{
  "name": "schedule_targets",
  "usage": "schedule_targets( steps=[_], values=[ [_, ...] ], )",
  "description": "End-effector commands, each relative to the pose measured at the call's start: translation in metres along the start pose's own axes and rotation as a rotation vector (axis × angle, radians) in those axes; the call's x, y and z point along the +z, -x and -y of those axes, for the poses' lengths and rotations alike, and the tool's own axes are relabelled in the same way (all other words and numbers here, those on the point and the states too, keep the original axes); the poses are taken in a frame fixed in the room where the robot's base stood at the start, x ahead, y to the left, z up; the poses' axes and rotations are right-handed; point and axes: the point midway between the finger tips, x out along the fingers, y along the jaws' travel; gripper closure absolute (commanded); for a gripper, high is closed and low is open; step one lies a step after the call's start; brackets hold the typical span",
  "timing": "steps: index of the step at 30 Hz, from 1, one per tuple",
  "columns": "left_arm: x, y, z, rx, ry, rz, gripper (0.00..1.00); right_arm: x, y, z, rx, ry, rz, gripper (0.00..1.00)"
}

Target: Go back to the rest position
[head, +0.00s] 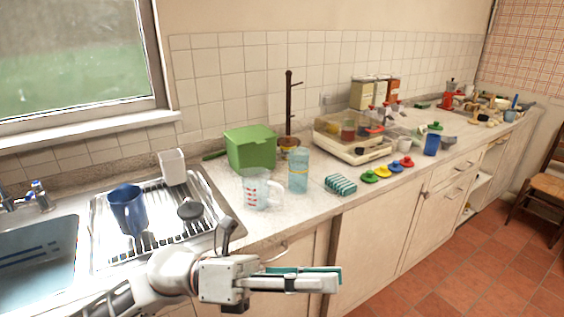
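My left gripper (325,280) is in front of the counter's front edge, at the bottom middle of the head view. It points to the right, with a teal strip along its fingers. I see it from the side, and the gap between its fingers does not show clearly. I cannot tell if the teal strip is part of the fingers or a separate thing. My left arm comes in from the lower left, in front of the drying rack. My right gripper is not in view.
The counter (304,212) behind the gripper bears a measuring jug (256,190), a clear blue tumbler (298,172), a green box (250,150) and a striped sponge (341,184). A blue mug (128,208) stands on the drying rack (105,240).

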Motion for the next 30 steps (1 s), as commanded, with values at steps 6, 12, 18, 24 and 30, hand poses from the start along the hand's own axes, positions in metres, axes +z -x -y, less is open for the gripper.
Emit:
schedule_targets(
  steps=[6,12,18,24,30],
  values=[
    [0.033,0.036,-0.046,0.026,0.420,0.464,0.69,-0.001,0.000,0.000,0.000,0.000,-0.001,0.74],
    [0.019,0.111,-0.112,0.067,0.826,0.886,0.69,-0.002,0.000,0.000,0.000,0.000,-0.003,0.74],
    [-0.058,0.202,-0.175,0.120,1.223,1.304,0.69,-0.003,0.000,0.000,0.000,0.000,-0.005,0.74],
    [-0.171,0.276,-0.204,0.171,1.546,1.672,0.69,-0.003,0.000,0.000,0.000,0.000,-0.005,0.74],
    [-0.277,0.321,-0.201,0.212,1.769,1.960,0.69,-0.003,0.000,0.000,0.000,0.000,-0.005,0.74]
  ],
)
